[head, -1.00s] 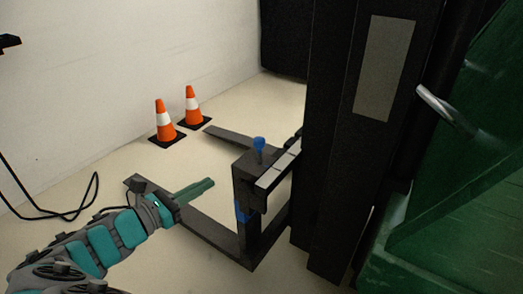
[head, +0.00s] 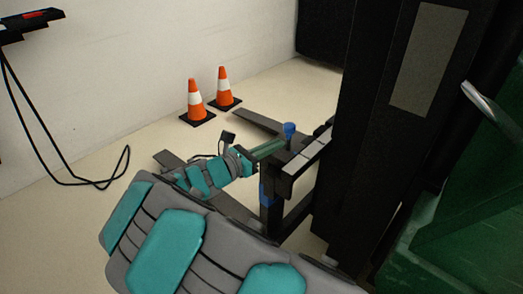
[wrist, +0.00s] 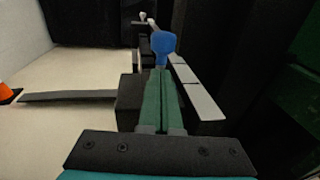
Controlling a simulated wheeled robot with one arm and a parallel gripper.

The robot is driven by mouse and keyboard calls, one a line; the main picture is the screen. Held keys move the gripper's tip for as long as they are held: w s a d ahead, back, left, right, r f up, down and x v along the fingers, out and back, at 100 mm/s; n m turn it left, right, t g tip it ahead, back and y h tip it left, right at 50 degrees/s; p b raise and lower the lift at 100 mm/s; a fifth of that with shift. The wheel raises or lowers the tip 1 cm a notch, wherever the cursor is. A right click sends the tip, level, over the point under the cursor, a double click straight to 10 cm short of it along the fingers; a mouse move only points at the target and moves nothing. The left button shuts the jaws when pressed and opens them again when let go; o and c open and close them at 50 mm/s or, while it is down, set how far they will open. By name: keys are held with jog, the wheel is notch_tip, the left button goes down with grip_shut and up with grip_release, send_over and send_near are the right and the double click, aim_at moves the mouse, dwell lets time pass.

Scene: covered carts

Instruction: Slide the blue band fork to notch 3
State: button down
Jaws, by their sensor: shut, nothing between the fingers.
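The blue band fork is dark, with a blue band (head: 266,194) on its upright shank and a blue knob (head: 289,130) on top. Its dark head hangs by a pale segmented rail (head: 309,153). My gripper (head: 280,146) is shut, its green fingers close to the knob's near side. In the wrist view the shut fingers (wrist: 161,72) point straight at the blue knob (wrist: 162,45), and their tips overlap its stem. I cannot tell whether they touch it. The rail (wrist: 195,92) runs just right of the fingers. The notch numbers are not readable.
A second dark fork (head: 256,125) lies farther back. Two orange cones (head: 195,100) stand on the pale floor beyond it. A tall black mast (head: 350,130) and a green covered cart (head: 470,200) close off the right. A black cable (head: 95,183) hangs at left.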

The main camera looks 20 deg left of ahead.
jog(key=shift+w+d, duration=0.1)
jog(key=shift+w, duration=0.15)
